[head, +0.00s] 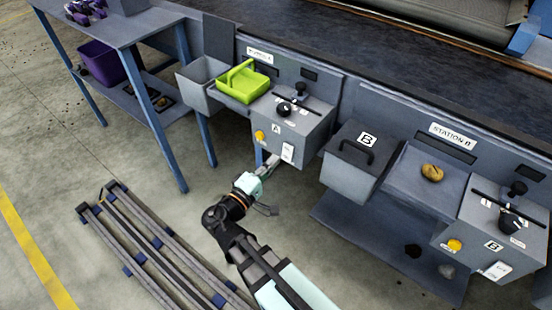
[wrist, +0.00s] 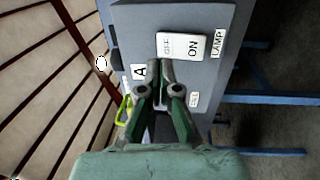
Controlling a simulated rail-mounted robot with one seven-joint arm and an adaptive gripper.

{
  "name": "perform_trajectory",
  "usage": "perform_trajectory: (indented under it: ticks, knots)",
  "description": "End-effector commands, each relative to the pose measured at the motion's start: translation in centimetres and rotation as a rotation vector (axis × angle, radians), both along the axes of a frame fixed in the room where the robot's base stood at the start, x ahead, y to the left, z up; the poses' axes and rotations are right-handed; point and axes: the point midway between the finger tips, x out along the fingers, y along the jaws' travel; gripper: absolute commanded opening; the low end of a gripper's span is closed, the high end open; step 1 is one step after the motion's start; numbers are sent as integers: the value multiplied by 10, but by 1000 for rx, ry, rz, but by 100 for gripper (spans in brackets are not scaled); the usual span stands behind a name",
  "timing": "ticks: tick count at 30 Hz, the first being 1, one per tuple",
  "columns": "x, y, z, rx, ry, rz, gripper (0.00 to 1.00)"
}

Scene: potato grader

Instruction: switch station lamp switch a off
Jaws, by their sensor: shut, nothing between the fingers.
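The lamp switch of station A (head: 288,152) is a white rocker on the front of the grey station A control box (head: 313,128). In the wrist view the switch (wrist: 184,47) shows OFF on its left part and ON on its right part, beside a LAMP label (wrist: 217,44). I cannot tell for sure which side is pressed in. My gripper (head: 273,161) is shut and empty, just in front of the box, near the switch. In the wrist view my gripper's fingertips (wrist: 160,72) appear just below the OFF side; contact cannot be told.
A yellow knob (head: 260,136) sits left of the switch. A lime-green basket (head: 243,82) stands left of the box. Station B's lidded bin (head: 352,158) is to the right. A blue-legged table (head: 130,30) and a floor rack (head: 150,245) are on the left.

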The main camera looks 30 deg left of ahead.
Motion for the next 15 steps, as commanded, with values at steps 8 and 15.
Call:
perform_trajectory:
  ticks: [8,15]
  knots:
    - [-57,6,9,1,0,4,0]
    - [-87,8,14,1,1,2,0]
